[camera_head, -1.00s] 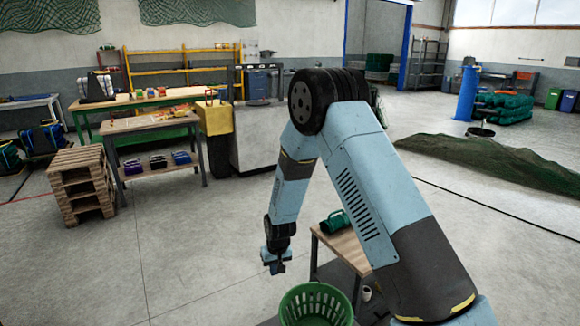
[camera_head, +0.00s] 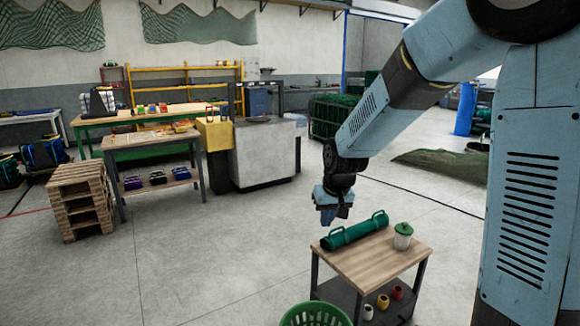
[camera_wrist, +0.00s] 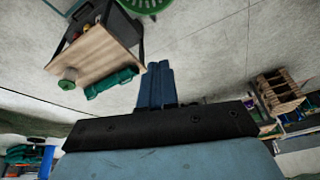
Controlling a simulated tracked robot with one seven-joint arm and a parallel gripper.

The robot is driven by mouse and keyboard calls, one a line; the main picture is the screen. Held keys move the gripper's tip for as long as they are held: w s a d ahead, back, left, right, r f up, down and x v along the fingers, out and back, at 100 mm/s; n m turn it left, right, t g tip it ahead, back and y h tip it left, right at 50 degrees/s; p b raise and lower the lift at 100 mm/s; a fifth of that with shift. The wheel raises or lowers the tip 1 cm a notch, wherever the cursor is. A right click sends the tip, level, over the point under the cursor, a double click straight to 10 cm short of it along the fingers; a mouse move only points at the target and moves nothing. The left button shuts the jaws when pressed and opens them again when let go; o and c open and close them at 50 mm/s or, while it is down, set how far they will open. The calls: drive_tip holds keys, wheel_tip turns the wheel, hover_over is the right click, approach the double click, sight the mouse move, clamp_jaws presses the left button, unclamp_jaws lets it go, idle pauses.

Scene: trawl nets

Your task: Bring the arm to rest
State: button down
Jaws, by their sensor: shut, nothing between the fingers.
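My arm reaches in from the right side of the head view, with its upper part large and close there. My gripper (camera_head: 333,217) hangs pointing down in the air, above and a little left of a small wooden-topped table (camera_head: 372,262). In the wrist view my gripper's fingers (camera_wrist: 160,82) lie side by side, shut, with nothing between them. The table also shows in the wrist view (camera_wrist: 95,52), apart from the fingers.
A green cylinder with handles (camera_head: 355,230) and a green-lidded jar (camera_head: 403,236) stand on the small table. A green basket (camera_head: 315,314) is at its front left. Pallets (camera_head: 82,203) and a workbench (camera_head: 150,139) stand at the left. The floor between is clear.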

drive_tip(key=s+d+r, duration=0.4)
drive_tip(key=s, duration=0.4)
drive_tip(key=s+d+r+m+t, duration=0.1)
drive_tip(key=s+d+r, duration=0.4)
drive_tip(key=s, duration=0.4)
drive_tip(key=s+d+r+m+t+h, duration=0.1)
drive_tip(key=s+d+r, duration=0.3)
drive_tip(key=s, duration=0.4)
drive_tip(key=shift+s+d+r, duration=0.3)
drive_tip(key=shift+s+r, duration=0.05)
drive_tip(key=shift+r, duration=0.3)
